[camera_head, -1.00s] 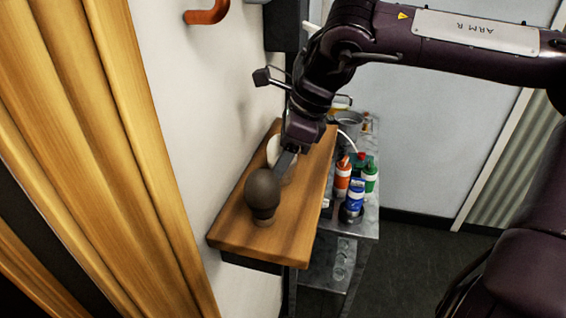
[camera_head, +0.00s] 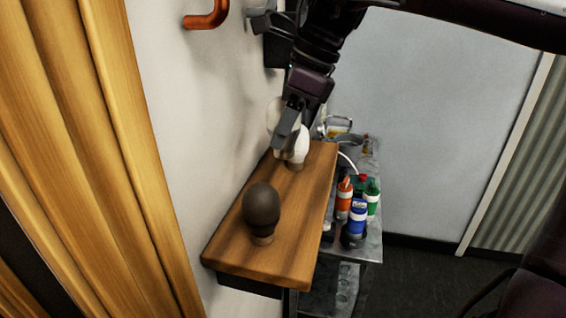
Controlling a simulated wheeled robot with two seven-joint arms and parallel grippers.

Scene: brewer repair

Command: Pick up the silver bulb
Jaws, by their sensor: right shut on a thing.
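A dark brown-grey bulb (camera_head: 262,207) stands upright on its base near the front of the wooden shelf (camera_head: 285,240). A white bulb (camera_head: 300,143) stands farther back on the shelf, partly behind my right gripper. My right gripper (camera_head: 287,137) points down above the back of the shelf. It is shut on a pale, silvery bulb (camera_head: 277,112), which is largely hidden behind the fingers and seems raised off the shelf. The exact contact is hidden. My left gripper is not in view.
A metal cart (camera_head: 368,245) stands right of the shelf, with orange (camera_head: 343,198), blue (camera_head: 357,218) and green (camera_head: 372,197) bottles and a grey pot (camera_head: 347,143). A wall runs close along the left. The shelf's middle is clear.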

